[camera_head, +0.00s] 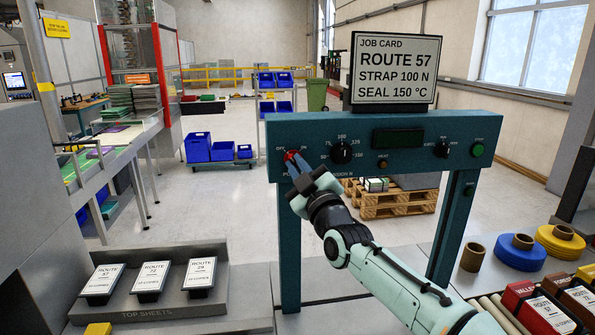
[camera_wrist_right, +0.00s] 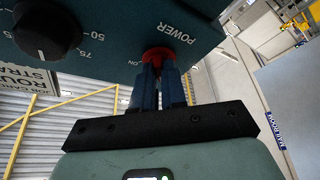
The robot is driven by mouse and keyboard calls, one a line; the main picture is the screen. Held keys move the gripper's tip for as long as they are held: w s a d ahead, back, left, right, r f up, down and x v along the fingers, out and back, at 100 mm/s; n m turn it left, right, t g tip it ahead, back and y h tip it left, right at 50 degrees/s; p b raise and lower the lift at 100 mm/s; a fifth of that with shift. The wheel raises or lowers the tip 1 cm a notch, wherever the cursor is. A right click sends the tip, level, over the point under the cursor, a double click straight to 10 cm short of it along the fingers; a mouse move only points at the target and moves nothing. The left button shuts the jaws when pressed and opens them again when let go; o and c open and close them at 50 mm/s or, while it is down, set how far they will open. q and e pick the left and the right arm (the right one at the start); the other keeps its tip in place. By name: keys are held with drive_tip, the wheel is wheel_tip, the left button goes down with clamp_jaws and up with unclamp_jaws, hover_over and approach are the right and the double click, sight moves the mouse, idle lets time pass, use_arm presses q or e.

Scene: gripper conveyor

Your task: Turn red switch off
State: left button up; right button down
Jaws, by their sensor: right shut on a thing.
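The red switch (camera_head: 291,155) is at the left end of the teal control panel (camera_head: 360,122), between the OFF and ON marks. My right gripper (camera_head: 298,164) reaches up to it from the front and its blue fingers are shut on the switch. In the right wrist view the switch (camera_wrist_right: 158,54) shows as a red knob below the word POWER, mostly hidden behind the fingertips (camera_wrist_right: 160,75). I cannot tell which mark the switch points to. My left gripper does not show.
A black tension dial (camera_head: 341,152) is right of the switch, with a display (camera_head: 398,138) and a green start button (camera_head: 477,150) farther right. A job card (camera_head: 395,70) stands on top. A tray of top sheets (camera_head: 150,285) lies at lower left, tape rolls (camera_head: 520,252) at lower right.

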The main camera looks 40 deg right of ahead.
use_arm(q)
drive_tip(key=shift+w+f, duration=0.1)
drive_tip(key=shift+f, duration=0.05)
use_arm(e)
drive_tip(key=shift+n+y, duration=0.4)
drive_tip(key=shift+n, duration=0.5)
drive_tip(key=c, duration=1.2)
unclamp_jaws()
use_arm(q)
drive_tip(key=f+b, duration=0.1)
drive_tip(key=b, duration=0.1)
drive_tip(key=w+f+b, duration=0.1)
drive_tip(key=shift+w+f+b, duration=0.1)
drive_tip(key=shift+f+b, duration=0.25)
drive_tip(key=shift+b, duration=0.05)
use_arm(e)
drive_tip(key=v, duration=1.3)
drive_tip(key=shift+s, duration=0.25)
